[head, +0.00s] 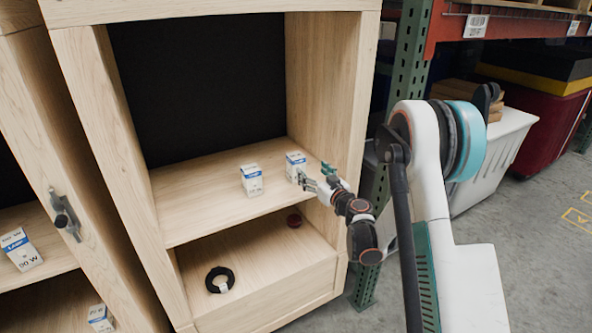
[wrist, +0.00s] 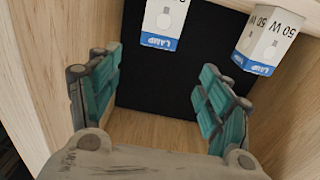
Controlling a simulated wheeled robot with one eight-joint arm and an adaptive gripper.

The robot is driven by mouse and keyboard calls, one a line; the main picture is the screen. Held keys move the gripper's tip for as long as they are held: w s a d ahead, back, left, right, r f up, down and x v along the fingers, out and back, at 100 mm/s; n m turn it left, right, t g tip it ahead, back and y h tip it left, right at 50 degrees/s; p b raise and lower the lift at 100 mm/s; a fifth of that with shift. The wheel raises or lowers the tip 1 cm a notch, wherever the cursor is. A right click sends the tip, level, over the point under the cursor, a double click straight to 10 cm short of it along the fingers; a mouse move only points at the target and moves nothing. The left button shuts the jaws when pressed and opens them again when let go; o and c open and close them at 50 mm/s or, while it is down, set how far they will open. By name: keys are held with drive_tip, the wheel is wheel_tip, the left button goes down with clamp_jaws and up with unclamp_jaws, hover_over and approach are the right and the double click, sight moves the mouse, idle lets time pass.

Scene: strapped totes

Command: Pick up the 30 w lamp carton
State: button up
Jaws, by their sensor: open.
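Two white and blue lamp cartons stand upright on the middle shelf in the head view, a left one (head: 251,180) and a right one (head: 295,166). Their wattage is too small to read there. My gripper (head: 314,178) is beside the right carton, to its right. In the wrist view two cartons appear upside down: one at the top middle (wrist: 163,22), its wattage cut off, and one at the right (wrist: 266,42), whose wattage looks like 50 W. My gripper (wrist: 160,78) is open there, with nothing between its green fingers.
The wooden shelf (head: 205,215) has side walls close to my gripper. A black ring (head: 220,280) and a dark red round thing (head: 294,221) lie on the compartment below. Other cartons (head: 20,249) (head: 101,318) stand in the left cabinet. A green rack post (head: 405,65) stands at right.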

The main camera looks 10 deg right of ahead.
sight(299, 160)
drive_tip(key=x, duration=0.3)
drive_tip(key=b+x, duration=0.1)
drive_tip(key=x, duration=0.4)
drive_tip(key=shift+w+d+f+b, duration=0.15)
drive_tip(key=shift+w+f+b, duration=0.2)
drive_tip(key=b+x, duration=0.1)
drive_tip(key=x, duration=0.3)
drive_tip(key=shift+f+b, duration=0.15)
drive_tip(key=shift+b, duration=0.2)
drive_tip(key=shift+w, duration=0.55)
drive_tip(key=c, duration=1.2)
